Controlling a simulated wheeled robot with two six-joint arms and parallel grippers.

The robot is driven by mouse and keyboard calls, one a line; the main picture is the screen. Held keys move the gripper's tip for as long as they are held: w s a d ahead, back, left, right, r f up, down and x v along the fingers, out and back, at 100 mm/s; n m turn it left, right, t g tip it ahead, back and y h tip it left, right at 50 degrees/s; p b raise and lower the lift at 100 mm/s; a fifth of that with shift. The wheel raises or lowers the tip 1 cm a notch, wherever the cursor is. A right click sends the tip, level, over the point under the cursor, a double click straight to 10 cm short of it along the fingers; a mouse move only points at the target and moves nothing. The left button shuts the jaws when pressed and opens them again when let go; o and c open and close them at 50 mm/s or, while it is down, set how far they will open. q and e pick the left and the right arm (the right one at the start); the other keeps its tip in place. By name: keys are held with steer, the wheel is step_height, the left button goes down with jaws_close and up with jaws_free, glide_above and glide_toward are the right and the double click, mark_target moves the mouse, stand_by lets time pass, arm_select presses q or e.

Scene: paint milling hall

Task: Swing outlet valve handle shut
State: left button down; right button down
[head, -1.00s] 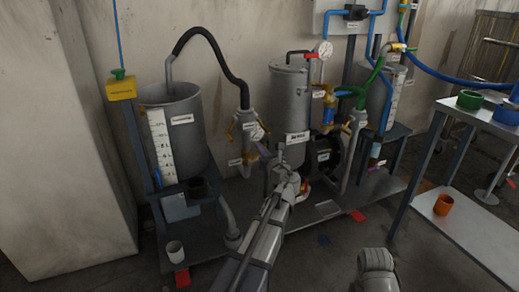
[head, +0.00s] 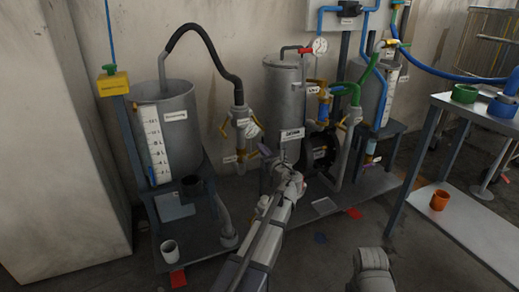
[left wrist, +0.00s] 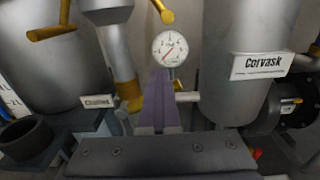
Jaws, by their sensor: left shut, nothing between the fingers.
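My left gripper (head: 284,160) reaches in front of the lower part of a grey upright tank, shut and empty. In the left wrist view its closed fingers (left wrist: 160,105) point ahead, between the tank labelled Corvask (left wrist: 248,60) and a pipe fitting. Brass-coloured handles (head: 224,130) sit on the fitting to the left. I cannot tell which handle is the outlet valve's, nor whether the fingers touch one. My right gripper is out of the head view; only my right arm shows.
A dial gauge (left wrist: 170,48) stands just beyond the fingertips. A black round-bodied unit (head: 322,150) is right of the tank. A larger open grey tank (head: 168,140) stands left. A white cup (head: 169,249) sits low in front.

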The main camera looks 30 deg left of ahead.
arm_select(q)
steer(key=shift+w, duration=0.1)
steer(key=shift+w+d+f+b, duration=0.2)
steer(key=shift+f+b, duration=0.2)
steer(key=shift+w+d+f+b, duration=0.15)
steer(key=shift+f+b, duration=0.2)
steer(key=shift+f, duration=0.1)
steer(key=shift+w+d, duration=0.1)
stand_by(0.9)
steer(key=v, duration=0.9)
stand_by(0.3)
